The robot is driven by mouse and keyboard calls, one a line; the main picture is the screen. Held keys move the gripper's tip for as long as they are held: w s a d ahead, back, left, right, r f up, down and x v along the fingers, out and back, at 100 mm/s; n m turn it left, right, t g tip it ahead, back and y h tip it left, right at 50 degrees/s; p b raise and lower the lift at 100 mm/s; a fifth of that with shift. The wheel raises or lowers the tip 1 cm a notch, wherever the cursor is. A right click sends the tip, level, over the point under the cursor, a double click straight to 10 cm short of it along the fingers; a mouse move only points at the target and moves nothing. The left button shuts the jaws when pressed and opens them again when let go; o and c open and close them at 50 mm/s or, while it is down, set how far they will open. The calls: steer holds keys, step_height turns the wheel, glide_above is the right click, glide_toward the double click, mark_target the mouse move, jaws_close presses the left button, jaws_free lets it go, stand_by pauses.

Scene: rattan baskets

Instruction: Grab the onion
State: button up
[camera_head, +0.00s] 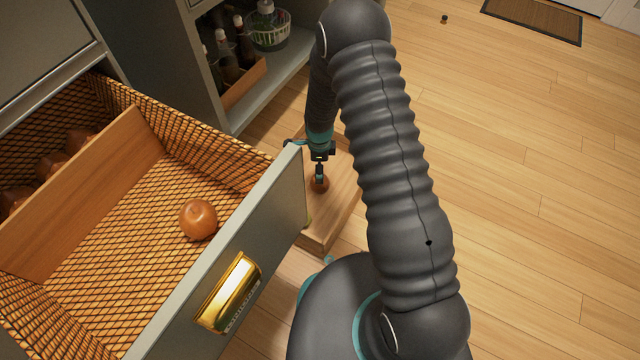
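A round, brown onion-like thing (318,187) is small in view over a wooden surface, just right of the open drawer's front. My gripper (320,176) points down at it, with its fingers at the top of it. Whether the fingers touch or grip it is too small to tell. A larger, shiny orange-brown onion (198,219) lies alone on the woven floor of the open drawer (120,215), well left of my gripper. Several darker brown round things (52,167) sit behind the drawer's wooden divider.
The drawer's grey front (282,205) with a gold handle (229,292) stands close left of my gripper. A wooden box or board (342,190) is below my gripper. An open cabinet (262,95) with bottles and a basket is behind. The wooden floor at right is mostly clear.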

mark_target(317, 189)
step_height(317, 189, down, 3)
steer(key=shift+r, duration=0.1)
steer(key=shift+s+a+f+b, duration=0.15)
steer(key=shift+f+b, duration=0.1)
steer(key=shift+f, duration=1.1)
steer(key=shift+s+d+f+b, duration=0.1)
steer(key=shift+s+f+b, duration=0.1)
steer(key=shift+f, duration=1.15)
steer(key=c, duration=1.4)
